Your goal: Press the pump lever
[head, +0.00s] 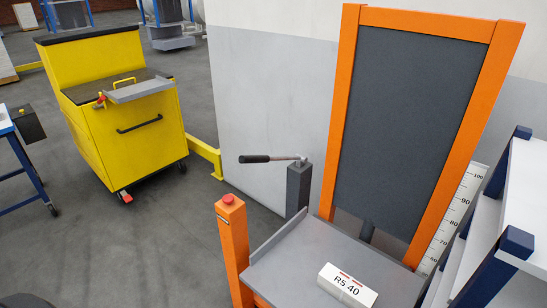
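The pump lever (256,159) has a black grip pointing left and a short metal rod. It is mounted on top of a dark grey post (298,188) and lies about level. The post stands behind the grey platform (325,262) of an orange-framed stacker (420,130). Neither of my grippers shows in the head view, and nothing visible touches the lever.
An orange post (233,245) with a red button (228,199) stands in front and left of the lever. A white block marked RS 40 (347,285) lies on the platform. A white-and-blue shelf (500,260) is at right. A yellow cart (125,110) stands left; floor between is clear.

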